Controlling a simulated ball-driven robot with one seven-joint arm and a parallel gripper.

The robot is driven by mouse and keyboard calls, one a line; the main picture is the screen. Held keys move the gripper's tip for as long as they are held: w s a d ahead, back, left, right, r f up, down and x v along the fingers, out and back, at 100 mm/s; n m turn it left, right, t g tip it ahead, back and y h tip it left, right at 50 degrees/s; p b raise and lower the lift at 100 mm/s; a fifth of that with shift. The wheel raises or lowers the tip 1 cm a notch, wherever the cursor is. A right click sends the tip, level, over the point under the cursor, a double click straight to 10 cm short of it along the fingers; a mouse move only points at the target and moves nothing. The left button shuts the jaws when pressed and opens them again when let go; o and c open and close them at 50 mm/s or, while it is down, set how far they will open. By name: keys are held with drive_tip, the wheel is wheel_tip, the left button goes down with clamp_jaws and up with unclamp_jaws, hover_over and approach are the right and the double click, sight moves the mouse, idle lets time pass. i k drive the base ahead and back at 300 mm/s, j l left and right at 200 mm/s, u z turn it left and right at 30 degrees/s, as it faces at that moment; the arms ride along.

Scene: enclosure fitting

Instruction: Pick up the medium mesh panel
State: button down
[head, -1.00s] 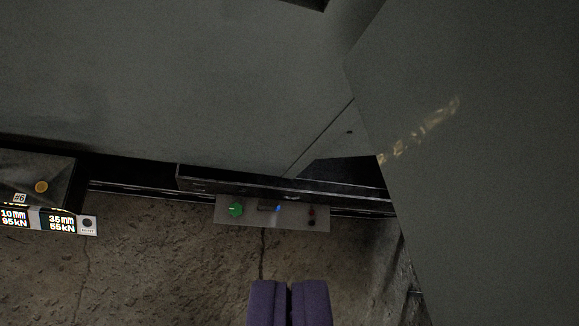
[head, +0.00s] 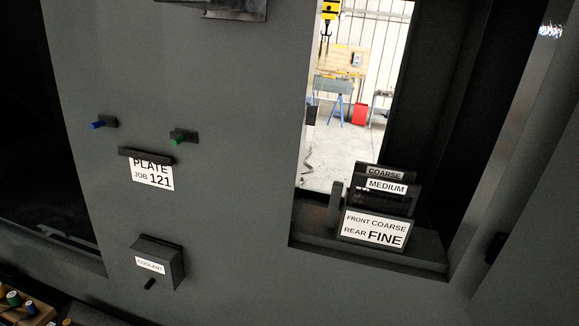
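The medium mesh panel (head: 386,200) is a dark piece with a white label reading MEDIUM along its top. It stands on the dark sill (head: 318,238) of the window opening at the right. Behind it, slightly higher, is a dark panel (head: 388,170) labelled COARSE. In front, a white sign (head: 375,228) reading "FRONT COARSE REAR FINE" hides the lower part of the medium panel. The mesh itself is too dark to make out. My gripper is outside the picture.
The window looks out on a lit workshop. The grey wall holds a blue knob (head: 97,124), a green knob (head: 178,138), a PLATE JOB 121 card (head: 152,174) and a coolant box (head: 160,262). A short dark post (head: 334,202) stands left of the panels.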

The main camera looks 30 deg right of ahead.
sight(411, 189)
drive_tip(key=k+l, duration=0.2)
drive_tip(key=l, duration=0.15)
drive_tip(key=k+l+z, duration=0.1)
drive_tip(key=k+l, duration=0.3)
drive_tip(key=l, duration=0.3)
drive_tip(key=k+l, duration=0.2)
drive_tip(key=l, duration=0.15)
drive_tip(key=k+l+z, duration=0.1)
drive_tip(key=l, duration=0.25)
drive_tip(key=k+l, duration=0.3)
drive_tip(key=k+l+z, duration=0.1)
drive_tip(key=l, duration=0.3)
drive_tip(key=j, duration=0.45)
drive_tip(key=i+j, duration=0.25)
drive_tip(key=i, duration=0.2)
drive_tip(key=i+j, duration=0.3)
drive_tip(key=i, duration=0.2)
drive_tip(key=i+j, duration=0.25)
drive_tip(key=i, duration=0.2)
drive_tip(key=i+j+z, duration=0.1)
drive_tip(key=i+j, duration=0.2)
drive_tip(key=i, duration=0.2)
drive_tip(key=i+j, duration=0.15)
drive_tip(key=i, duration=0.3)
drive_tip(key=i+j, duration=0.15)
drive_tip(key=i, duration=0.35)
